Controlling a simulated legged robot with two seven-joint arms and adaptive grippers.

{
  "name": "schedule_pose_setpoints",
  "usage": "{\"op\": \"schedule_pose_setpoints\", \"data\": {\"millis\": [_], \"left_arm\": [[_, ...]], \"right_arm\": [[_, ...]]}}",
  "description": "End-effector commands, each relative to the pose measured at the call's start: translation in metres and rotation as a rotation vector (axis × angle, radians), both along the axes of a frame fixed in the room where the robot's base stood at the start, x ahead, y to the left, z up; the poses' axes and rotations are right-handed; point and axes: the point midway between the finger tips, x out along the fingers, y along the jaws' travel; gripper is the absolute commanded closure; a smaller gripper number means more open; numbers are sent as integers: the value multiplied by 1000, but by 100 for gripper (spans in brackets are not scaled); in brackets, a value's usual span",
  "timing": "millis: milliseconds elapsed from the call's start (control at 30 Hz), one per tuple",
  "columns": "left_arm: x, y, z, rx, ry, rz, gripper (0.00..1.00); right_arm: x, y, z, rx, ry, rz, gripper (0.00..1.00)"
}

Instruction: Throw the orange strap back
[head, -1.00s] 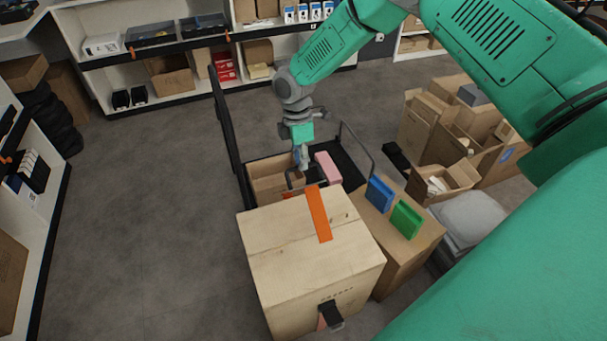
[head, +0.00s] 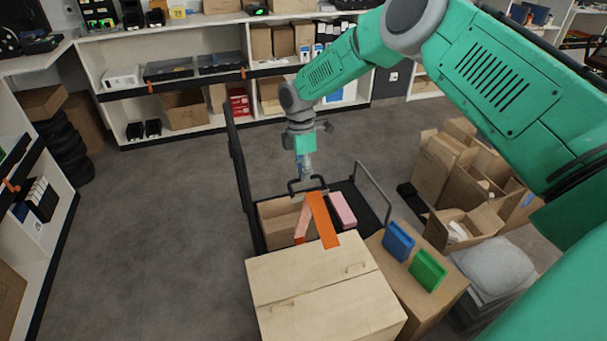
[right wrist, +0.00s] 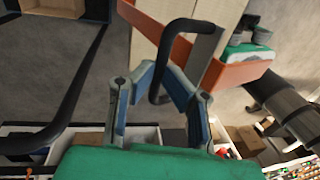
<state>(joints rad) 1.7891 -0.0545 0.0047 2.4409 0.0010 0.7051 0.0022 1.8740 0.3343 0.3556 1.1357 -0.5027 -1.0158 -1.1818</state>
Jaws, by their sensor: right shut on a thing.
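The orange strap (head: 322,220) rises from the back edge of the large wooden-looking carton (head: 320,290) and folds over into a peak. Its other leg hangs down at the left behind the carton. A black hook or handle (head: 293,188) is at the peak. My right gripper (head: 306,179) is above the carton's back edge, shut on this black hook. In the right wrist view, the gripper (right wrist: 163,82) has its fingers around the curved black hook (right wrist: 180,27), with the orange strap (right wrist: 235,72) beside it. My left gripper is not in view.
A black cart (head: 241,185) behind the carton holds an open box (head: 275,222) and a pink block (head: 342,210). A blue block (head: 398,241) and a green block (head: 427,270) stand on a box at the right. Open cartons lie farther right; the left floor is clear.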

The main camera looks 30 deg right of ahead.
Motion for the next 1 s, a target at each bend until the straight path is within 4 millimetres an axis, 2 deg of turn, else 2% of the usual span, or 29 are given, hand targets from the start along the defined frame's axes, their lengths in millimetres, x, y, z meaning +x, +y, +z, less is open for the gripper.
{"op": "schedule_pose_setpoints", "data": {"millis": [33, 67, 100, 133, 167, 567, 667, 1000], "left_arm": [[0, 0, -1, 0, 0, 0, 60], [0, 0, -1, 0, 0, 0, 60], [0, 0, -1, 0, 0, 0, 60], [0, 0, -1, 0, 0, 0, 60], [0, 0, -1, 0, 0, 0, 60], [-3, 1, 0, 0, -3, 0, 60], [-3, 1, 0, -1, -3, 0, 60], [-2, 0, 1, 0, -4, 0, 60]], "right_arm": [[-8, -1, -13, -4, 19, -1, 100], [-8, -1, -13, -4, 19, -1, 100], [-8, -1, -13, -4, 19, -1, 82], [-8, -1, -13, -4, 19, -1, 72], [-8, -1, -13, -4, 19, -1, 69], [-5, 1, 3, -2, 8, 0, 69], [-1, 1, 17, -2, 8, 0, 69], [15, -5, 83, 0, 13, 0, 69]]}}
